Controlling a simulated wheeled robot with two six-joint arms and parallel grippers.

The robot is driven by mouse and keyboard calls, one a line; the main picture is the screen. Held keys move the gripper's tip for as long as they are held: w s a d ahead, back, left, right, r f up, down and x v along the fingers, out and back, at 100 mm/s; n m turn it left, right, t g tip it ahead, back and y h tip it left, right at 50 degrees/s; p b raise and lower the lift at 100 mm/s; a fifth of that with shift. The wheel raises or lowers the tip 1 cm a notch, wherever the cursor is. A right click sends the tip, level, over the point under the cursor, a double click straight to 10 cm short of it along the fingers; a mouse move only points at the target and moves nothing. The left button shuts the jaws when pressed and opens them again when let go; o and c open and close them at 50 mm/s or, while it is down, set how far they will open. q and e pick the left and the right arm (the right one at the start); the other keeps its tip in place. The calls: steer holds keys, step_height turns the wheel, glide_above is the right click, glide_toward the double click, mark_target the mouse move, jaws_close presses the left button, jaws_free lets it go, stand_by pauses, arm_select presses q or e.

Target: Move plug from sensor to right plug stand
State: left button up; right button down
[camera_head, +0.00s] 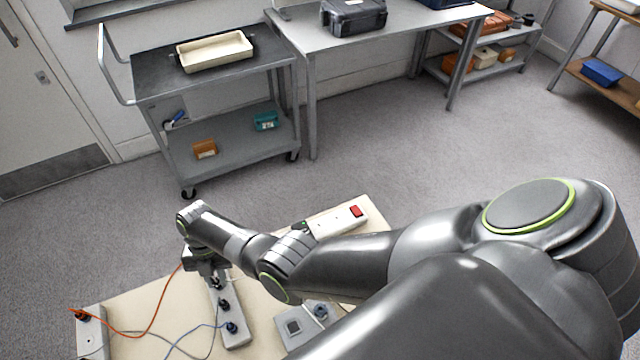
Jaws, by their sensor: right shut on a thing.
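My right gripper (215,281) points down over the far end of a light grey strip (238,342) on the pale board. It is shut, but the thing between its fingers is mostly hidden; I cannot tell whether it touches the strip. I cannot tell which part is the sensor. My left gripper is out of view.
A grey box with a dark square (293,327) and a knob lies right of the strip. A white bar with a red switch (356,211) lies at the board's far edge. My right arm covers the board's right side. A cart (150,88) stands beyond open floor.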

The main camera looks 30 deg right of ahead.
mark_target(216, 279)
steer(key=c, duration=1.2)
jaws_free()
steer(key=shift+f, duration=0.1)
steer(key=shift+p+v, duration=1.85)
steer(key=shift+v, duration=0.7)
steer(key=shift+w+r, duration=0.2)
steer(key=shift+r, duration=0.35)
steer(key=v, duration=1.6)
steer(key=shift+b, duration=0.3)
